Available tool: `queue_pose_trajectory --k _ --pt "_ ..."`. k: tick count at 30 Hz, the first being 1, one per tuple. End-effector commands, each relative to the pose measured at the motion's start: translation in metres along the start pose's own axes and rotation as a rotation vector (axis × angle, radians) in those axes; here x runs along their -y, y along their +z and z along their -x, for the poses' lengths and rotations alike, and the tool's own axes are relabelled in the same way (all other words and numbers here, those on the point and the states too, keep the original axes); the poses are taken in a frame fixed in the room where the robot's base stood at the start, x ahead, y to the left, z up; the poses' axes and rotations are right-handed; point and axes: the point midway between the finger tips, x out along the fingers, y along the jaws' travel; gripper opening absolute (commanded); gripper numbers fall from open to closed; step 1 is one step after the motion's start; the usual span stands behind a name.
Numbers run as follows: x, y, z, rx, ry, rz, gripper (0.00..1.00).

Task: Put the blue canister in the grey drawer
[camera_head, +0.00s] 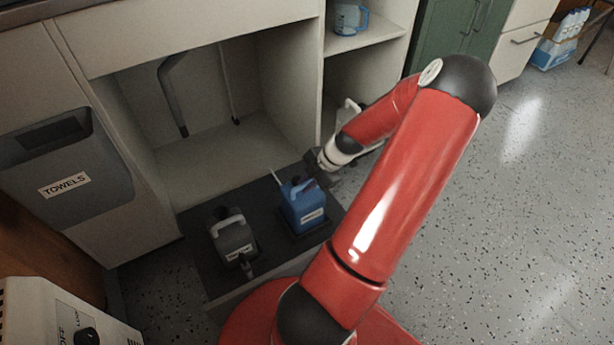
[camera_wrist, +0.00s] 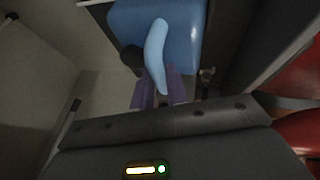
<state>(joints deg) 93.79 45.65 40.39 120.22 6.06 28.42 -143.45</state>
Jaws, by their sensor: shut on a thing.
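The blue canister (camera_head: 303,207) is upright with a pale label, at the right side of a dark grey pull-out surface (camera_head: 262,200) that sticks out below the open cupboard. This looks like the grey drawer. My gripper (camera_head: 318,175) is at the canister's top and shut on its handle. In the wrist view the purple fingers (camera_wrist: 160,92) close around the light blue handle, with the blue body (camera_wrist: 190,30) beyond. A dark square patch shows under the canister; I cannot tell whether the canister rests on it or hangs just above.
A grey canister (camera_head: 234,238) stands on the same dark surface, to the left. A towel bin (camera_head: 65,165) hangs on the cabinet at left. A blue-tinted jug (camera_head: 350,18) sits on an upper shelf.

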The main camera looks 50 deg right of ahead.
Motion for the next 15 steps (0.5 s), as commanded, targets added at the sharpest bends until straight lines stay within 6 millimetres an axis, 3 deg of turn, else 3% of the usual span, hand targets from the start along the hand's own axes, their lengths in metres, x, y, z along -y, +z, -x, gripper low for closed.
queue_pose_trajectory --k 11,12,15 --pt "-0.0006 0.0015 -0.0023 0.002 0.002 0.003 0.00" --pt "0.0010 0.0020 -0.0033 0.001 0.000 0.001 0.18" --pt "0.0009 0.0018 -0.0030 0.001 0.000 0.001 0.31"
